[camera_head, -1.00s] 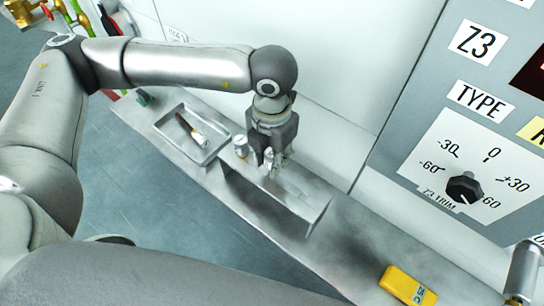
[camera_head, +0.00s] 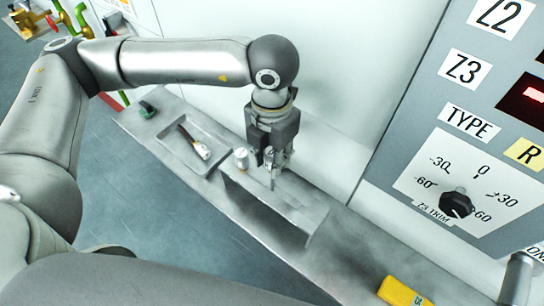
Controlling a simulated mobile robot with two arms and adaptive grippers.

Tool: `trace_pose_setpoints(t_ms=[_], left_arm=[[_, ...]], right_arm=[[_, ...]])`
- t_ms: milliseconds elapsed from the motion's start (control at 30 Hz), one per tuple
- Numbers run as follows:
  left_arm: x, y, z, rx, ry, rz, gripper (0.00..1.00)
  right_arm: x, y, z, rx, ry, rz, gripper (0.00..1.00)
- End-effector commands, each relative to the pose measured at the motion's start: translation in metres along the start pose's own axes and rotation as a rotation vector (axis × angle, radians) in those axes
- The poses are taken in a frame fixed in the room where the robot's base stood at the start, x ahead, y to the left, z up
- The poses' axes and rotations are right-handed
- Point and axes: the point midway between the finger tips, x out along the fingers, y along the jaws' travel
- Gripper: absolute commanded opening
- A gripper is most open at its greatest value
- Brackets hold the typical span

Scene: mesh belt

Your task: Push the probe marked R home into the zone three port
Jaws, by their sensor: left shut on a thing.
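My left gripper (camera_head: 273,160) points down over the grey ledge, at the right of the short metal cylinder. It is shut on a small, thin metallic piece (camera_head: 272,180), mostly hidden by the fingers; no mark on it can be read. Its lower end is close above the long open slot box (camera_head: 312,215); I cannot tell whether it touches. The grey panel (camera_head: 405,140) at the right carries Z2 and Z3 labels and a TYPE label beside a yellow R plate (camera_head: 525,152). No port can be made out. My right gripper is not in view.
A shallow metal tray (camera_head: 228,160) on the ledge holds a dark-handled tool (camera_head: 194,142). A short metal cylinder (camera_head: 241,159) stands beside it. A yellow block (camera_head: 400,291) lies at the front right. A black Z3 TRIM knob (camera_head: 455,204) sticks out of the panel.

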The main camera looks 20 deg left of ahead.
Motion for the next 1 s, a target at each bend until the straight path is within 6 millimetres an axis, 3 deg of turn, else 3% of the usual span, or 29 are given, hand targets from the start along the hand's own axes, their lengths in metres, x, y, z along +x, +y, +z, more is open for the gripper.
trace_pose_setpoints(t_ms=[700,1000], left_arm=[[-0.037,0.0,0.0,0.0,-0.001,-0.001,0.07],[-0.044,0.0,0.0,0.0,0.0,0.0,0.07]], right_arm=[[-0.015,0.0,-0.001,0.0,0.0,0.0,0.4],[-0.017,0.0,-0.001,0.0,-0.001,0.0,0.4]])
